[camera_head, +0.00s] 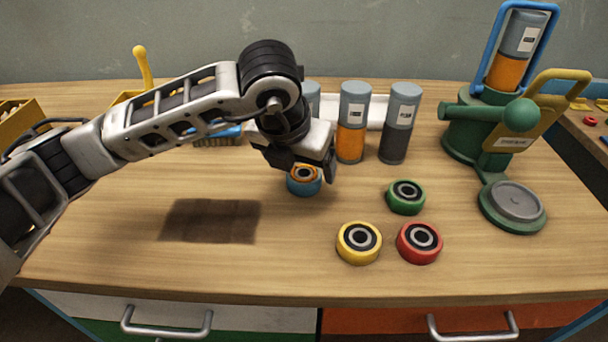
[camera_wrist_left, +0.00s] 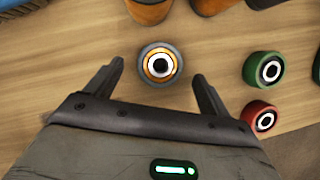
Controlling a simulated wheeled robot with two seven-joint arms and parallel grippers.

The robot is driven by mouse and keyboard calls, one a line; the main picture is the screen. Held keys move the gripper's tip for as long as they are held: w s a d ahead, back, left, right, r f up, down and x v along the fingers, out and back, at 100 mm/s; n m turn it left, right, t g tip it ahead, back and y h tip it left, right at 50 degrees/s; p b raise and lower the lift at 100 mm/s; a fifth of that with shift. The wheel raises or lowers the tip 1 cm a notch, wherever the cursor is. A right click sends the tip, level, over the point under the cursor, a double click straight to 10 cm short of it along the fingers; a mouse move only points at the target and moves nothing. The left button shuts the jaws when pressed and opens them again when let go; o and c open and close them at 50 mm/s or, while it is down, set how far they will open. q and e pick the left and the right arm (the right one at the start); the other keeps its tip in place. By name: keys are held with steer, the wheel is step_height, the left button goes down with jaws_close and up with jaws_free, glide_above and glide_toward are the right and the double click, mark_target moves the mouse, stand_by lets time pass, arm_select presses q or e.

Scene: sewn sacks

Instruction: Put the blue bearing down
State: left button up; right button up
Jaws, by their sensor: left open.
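The blue bearing (camera_head: 304,187) stands on the wooden table, below my left gripper (camera_head: 309,167). It has a blue outer rim, with orange around its middle. In the left wrist view the bearing (camera_wrist_left: 160,64) lies between the two fingertips, with a gap on each side. The left gripper (camera_wrist_left: 158,70) is open and does not appear to touch it. In the head view the gripper hides part of the bearing's back. My right gripper is not in view.
A green bearing (camera_head: 406,197), a yellow bearing (camera_head: 358,243) and a red bearing (camera_head: 419,243) stand to the right. Several cylinders, such as the orange-and-grey one (camera_head: 351,122), stand behind. A green press (camera_head: 478,130) is at the right. The front left table is clear.

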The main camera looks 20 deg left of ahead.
arm_select(q)
steer(key=shift+x, duration=1.3)
steer(key=c, duration=1.3)
steer(key=shift+r, duration=0.2)
